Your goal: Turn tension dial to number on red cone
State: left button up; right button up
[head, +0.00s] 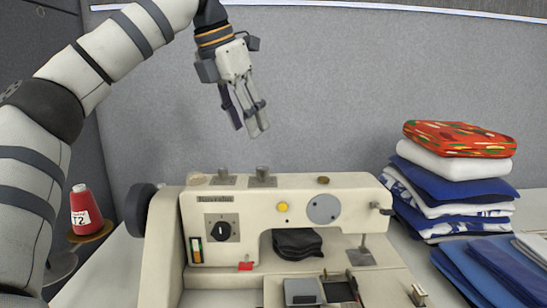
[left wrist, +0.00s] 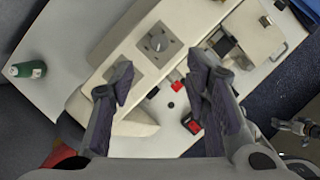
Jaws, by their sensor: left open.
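The red cone (head: 81,209) stands at the far left in the head view, with a white label that seems to read "T2". The tension dial (head: 221,231) is a black knob with a white pointer mark, on a square plate on the front of the cream sewing machine (head: 340,190). The pointer looks roughly upward; its numbers are too small to read. My left gripper (head: 254,125) is open and empty, high above the machine, apart from the dial. In the left wrist view its open fingers (left wrist: 160,70) hang over the machine.
Folded cloths (head: 455,190) are stacked at the right. A green spool (left wrist: 26,70) lies at the left in the wrist view. A grey jointed part (left wrist: 300,127) at lower right may be my right gripper, too small to read. A grey panel (head: 335,90) stands behind.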

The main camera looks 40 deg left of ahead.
aim_at(261, 168)
pick_arm(q)
jog(key=x, duration=1)
jog(key=shift+s+f, duration=0.15)
jog(key=shift+f, duration=0.05)
grip_shut()
